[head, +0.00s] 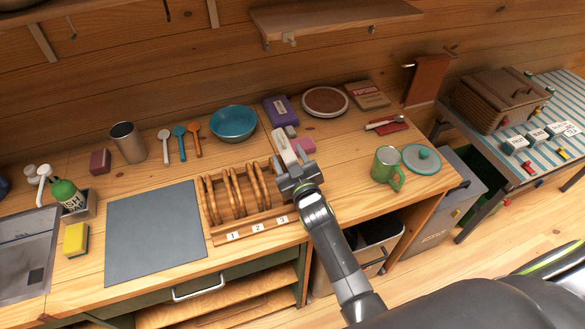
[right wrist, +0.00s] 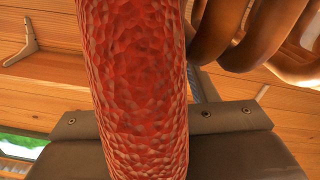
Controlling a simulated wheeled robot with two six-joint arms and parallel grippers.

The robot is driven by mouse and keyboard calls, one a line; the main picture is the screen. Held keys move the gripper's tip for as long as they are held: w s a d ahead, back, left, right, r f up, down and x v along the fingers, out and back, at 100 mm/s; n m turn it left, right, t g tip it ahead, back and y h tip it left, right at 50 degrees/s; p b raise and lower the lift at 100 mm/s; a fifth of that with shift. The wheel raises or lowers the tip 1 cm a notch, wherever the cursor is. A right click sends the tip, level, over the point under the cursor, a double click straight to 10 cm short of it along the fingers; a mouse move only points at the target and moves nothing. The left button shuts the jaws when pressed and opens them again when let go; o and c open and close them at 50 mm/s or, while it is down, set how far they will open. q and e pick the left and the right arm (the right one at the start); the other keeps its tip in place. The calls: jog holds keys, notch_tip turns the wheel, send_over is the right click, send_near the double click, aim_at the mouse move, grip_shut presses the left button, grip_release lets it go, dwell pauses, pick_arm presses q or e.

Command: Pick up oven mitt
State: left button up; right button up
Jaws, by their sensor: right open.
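I cannot identify an oven mitt for certain. A red-brown cloth-like piece (head: 427,78) hangs on the back wall at the right, well away from my gripper. My right gripper (head: 297,176) is open over the counter, at the right end of the rack of wooden rings (head: 236,192). In the right wrist view a red mottled, rounded thing (right wrist: 138,90) fills the middle, very close to the camera; I cannot tell what it is. My left gripper is not in view.
A green mug (head: 386,164) and a teal lid (head: 421,159) stand at the right. A blue bowl (head: 233,122), a purple box (head: 280,110) and a round dish (head: 325,101) stand at the back. A grey board (head: 155,235) lies bare left of the rack. A shelf (head: 335,18) juts out above.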

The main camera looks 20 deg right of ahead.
jog(key=shift+s+r, duration=0.1)
jog(key=shift+c, duration=1)
jog(key=c, duration=0.9)
